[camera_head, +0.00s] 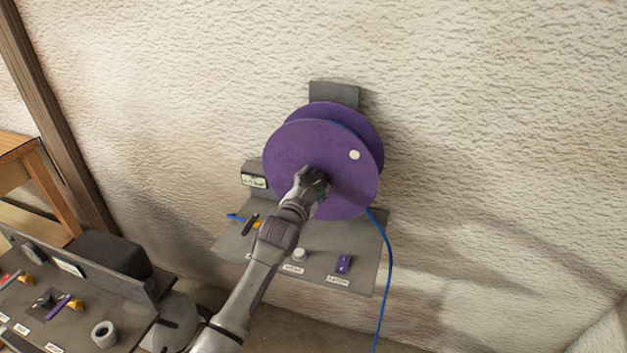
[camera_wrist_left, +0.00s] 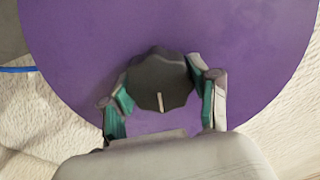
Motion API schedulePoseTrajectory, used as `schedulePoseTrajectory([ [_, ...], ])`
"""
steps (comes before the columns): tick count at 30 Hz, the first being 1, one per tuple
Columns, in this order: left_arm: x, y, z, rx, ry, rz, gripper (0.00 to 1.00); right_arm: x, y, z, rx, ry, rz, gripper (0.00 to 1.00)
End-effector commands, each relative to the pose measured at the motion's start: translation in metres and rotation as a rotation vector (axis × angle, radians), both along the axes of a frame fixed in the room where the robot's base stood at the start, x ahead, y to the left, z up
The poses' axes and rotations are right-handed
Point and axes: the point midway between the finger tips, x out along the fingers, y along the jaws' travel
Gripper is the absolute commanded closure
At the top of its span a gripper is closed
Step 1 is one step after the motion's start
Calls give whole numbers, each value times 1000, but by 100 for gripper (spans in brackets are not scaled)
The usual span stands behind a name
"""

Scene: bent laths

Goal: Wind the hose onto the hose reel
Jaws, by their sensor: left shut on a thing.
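The hose reel (camera_head: 300,150) has two purple discs and is mounted on a grey wall bracket. A white dot (camera_head: 354,155) marks its front disc. The blue hose (camera_head: 387,270) hangs from the reel's lower right and runs down out of view; a bit of blue also shows between the discs. My left gripper (camera_head: 314,180) is at the front disc, below and left of its middle. In the left wrist view the left gripper (camera_wrist_left: 163,100) is shut on a dark lobed knob (camera_wrist_left: 160,78) with a pale mark. My right gripper is not in view.
A grey panel (camera_head: 320,265) below the reel carries a black lever, a round white knob and a purple switch (camera_head: 344,264), with labels. Another grey control panel (camera_head: 75,310) stands at lower left, near a wooden table (camera_head: 20,150). The wall at right is clear.

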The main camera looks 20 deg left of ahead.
Motion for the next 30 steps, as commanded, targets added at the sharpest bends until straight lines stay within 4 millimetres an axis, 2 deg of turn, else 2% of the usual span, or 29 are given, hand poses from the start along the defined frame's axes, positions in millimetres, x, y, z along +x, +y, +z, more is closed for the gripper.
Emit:
schedulePoseTrajectory([
  [30,0,0,-1,968,-30,0,100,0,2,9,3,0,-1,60],
])
